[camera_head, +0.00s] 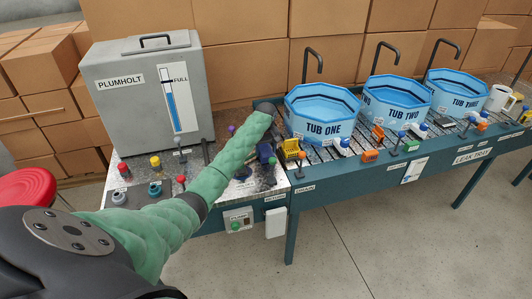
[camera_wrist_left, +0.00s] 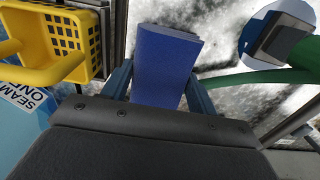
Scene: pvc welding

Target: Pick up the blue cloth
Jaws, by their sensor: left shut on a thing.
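The blue cloth (camera_wrist_left: 166,66) is a folded, deep blue rectangle in the middle of the left wrist view. My left gripper (camera_wrist_left: 160,84) is shut on it, with one blue finger at each side of the cloth. In the head view my left gripper (camera_head: 266,156) is small and dark at the end of the green-sleeved arm, over the right end of the speckled worktop. I cannot clearly tell the cloth from the gripper there. My right gripper is not in view.
A yellow basket (camera_wrist_left: 50,42) is close on the left in the wrist view, and a green tube (camera_wrist_left: 290,62) is at the right. The grey PLUMHOLT tank (camera_head: 150,90) stands behind my arm. TUB ONE (camera_head: 322,112) and two more tubs stand to the right.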

